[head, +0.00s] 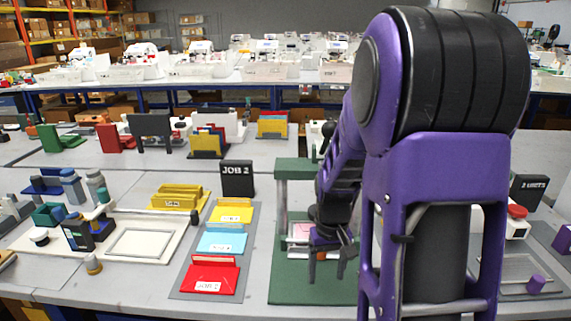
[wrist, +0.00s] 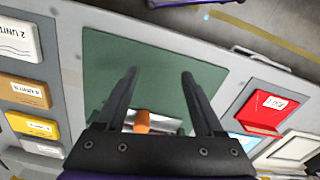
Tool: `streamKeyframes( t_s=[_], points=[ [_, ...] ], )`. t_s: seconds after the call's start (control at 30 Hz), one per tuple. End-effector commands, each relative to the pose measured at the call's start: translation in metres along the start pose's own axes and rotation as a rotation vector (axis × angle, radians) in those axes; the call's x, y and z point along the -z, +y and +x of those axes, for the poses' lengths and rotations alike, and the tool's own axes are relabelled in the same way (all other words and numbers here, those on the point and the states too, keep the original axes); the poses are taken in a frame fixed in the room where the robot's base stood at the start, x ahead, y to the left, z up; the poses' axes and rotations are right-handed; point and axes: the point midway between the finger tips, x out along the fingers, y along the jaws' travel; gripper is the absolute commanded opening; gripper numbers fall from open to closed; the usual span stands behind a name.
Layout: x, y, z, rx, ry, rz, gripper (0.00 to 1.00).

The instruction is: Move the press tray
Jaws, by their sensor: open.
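The green press (head: 285,290) stands on the grey table, with an upright frame at its left side. A pale tray (head: 299,229) with a pinkish patch lies inside the press. In the wrist view, a pale piece (wrist: 172,125), which looks like the tray, shows low between my fingers with an orange handle (wrist: 142,120) in front. My gripper (head: 326,277) is open and empty at the front of the press. In the wrist view my fingers (wrist: 160,73) reach over the bare green base. My arm hides the press's right part, and my gripper hides much of the tray.
Left of the press, a grey board (head: 182,287) holds red, blue and yellow trays below a black JOB 2 sign (head: 237,180). A white frame (head: 143,245) lies farther left. At right are a red button (head: 517,211) and a purple knob (head: 536,284).

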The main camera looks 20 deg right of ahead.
Motion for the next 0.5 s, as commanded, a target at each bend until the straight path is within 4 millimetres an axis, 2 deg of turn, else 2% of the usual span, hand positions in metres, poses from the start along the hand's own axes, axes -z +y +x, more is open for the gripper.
streamKeyframes(
  t_s=[0.03, 0.5],
  points=[
    [0.001, 0.000, -0.014, -0.001, 0.005, 0.000, 0.69],
    [0.001, 0.001, -0.108, -0.001, 0.004, 0.000, 0.69]
  ],
)
